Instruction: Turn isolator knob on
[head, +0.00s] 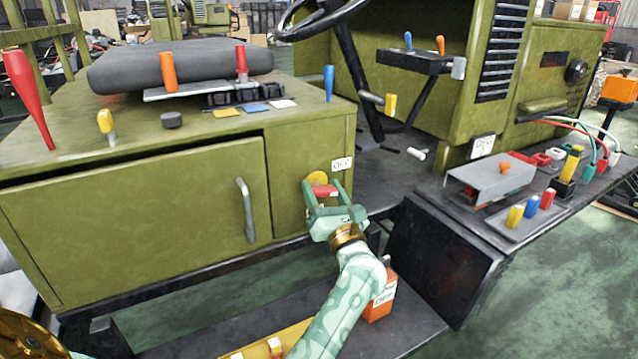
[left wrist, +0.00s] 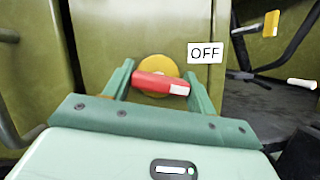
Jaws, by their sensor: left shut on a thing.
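The isolator knob is a red bar handle (head: 325,191) in front of a round yellow disc (head: 317,178) on the green side panel. In the left wrist view the red handle (left wrist: 160,83) lies nearly level, tilted slightly down to the right, with the yellow disc (left wrist: 162,66) behind it. A white OFF label (left wrist: 205,53) is above and to the right of it. My left gripper (head: 324,188) is shut on the red handle, with one finger at each end. My right gripper is not in view.
A cabinet door with a grey bar handle (head: 246,209) is left of the knob. An orange box (head: 380,300) stands on the step below, beside my left arm. The steering wheel (head: 315,15) and its column rise above right. A dark side step (head: 440,260) is at right.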

